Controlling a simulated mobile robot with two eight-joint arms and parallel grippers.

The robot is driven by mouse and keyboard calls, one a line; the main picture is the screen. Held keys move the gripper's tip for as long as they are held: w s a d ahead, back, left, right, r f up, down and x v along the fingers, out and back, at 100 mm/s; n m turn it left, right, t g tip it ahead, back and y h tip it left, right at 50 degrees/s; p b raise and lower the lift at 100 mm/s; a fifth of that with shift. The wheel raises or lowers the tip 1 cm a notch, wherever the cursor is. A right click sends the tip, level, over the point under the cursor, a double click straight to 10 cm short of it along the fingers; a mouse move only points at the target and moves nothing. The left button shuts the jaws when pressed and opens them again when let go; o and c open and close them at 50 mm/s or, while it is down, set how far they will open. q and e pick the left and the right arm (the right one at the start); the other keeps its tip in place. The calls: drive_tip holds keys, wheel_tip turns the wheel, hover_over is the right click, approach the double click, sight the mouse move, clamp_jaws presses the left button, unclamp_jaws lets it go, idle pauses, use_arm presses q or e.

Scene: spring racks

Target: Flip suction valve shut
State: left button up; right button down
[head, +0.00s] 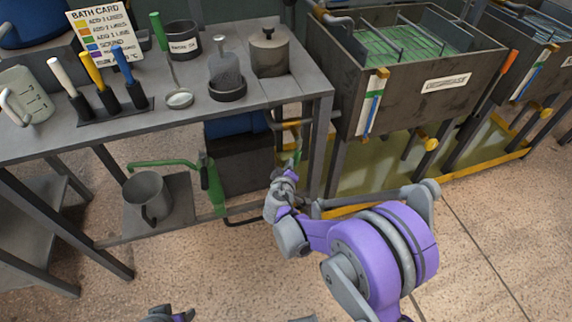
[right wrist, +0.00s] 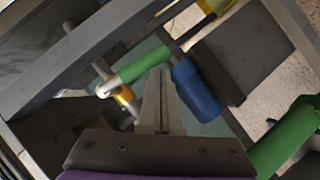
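A green lever handle (right wrist: 143,65) with a brass-coloured fitting (right wrist: 124,96) on a grey pipe lies just past my right fingertips in the right wrist view. I take it for the suction valve; in the head view only a bit of green (head: 296,158) shows by the bench leg. My right gripper (head: 287,176) is low beside that leg. In the right wrist view its fingers (right wrist: 163,75) are together, with nothing visible between them. Their tips overlap the handle's lower edge; I cannot tell whether they touch. My left gripper (head: 168,314) is mostly cut off at the bottom edge.
A blue cylinder (right wrist: 197,88) stands close right of my right fingers. A green pump (head: 212,185) and a grey jug (head: 148,196) are on the lower shelf. The bench (head: 200,118) overhangs them. A degrease tank (head: 425,95) stands right. Floor in front is clear.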

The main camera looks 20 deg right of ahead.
drive_tip(key=shift+d+f, duration=0.25)
drive_tip(key=shift+d, duration=0.3)
idle(0.4)
